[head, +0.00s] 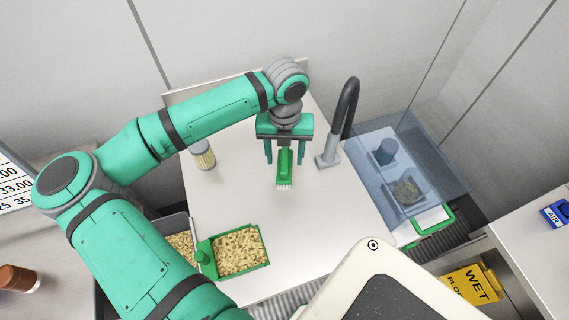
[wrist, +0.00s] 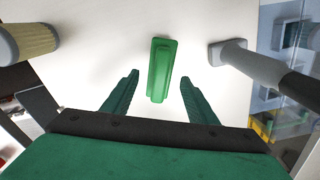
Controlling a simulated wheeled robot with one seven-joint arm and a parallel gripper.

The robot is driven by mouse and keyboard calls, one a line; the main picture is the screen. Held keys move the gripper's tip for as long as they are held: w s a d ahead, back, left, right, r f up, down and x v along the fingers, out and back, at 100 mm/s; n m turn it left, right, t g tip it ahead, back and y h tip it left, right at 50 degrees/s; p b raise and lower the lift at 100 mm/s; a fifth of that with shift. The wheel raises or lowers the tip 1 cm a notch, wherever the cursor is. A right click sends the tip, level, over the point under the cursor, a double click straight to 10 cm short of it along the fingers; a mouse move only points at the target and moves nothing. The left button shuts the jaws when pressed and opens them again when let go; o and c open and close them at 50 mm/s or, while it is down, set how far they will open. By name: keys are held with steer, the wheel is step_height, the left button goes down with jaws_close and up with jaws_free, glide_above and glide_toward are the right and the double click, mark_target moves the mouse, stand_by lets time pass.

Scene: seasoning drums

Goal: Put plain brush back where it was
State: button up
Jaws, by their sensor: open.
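In the wrist view the brush (wrist: 161,69) shows as a narrow green block just beyond and between the fingertips. My gripper (head: 284,152) is open, pointing down, with one finger on each side of the brush in the picture. In the wrist view my gripper (wrist: 160,82) holds nothing, and the brush looks apart from both fingers. I cannot tell the exact height of the fingers above it.
A ribbed beige cylinder (head: 202,155) stands left of the brush. A dark curved post (head: 345,115) stands close on the right. A green tray of flakes (head: 240,250) is at the front. A transparent blue cover (head: 400,165) is at the right. Table surface around the brush is bare.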

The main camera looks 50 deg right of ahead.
step_height(320, 180, up, 6)
steer(key=shift+f, duration=0.1)
stand_by(0.8)
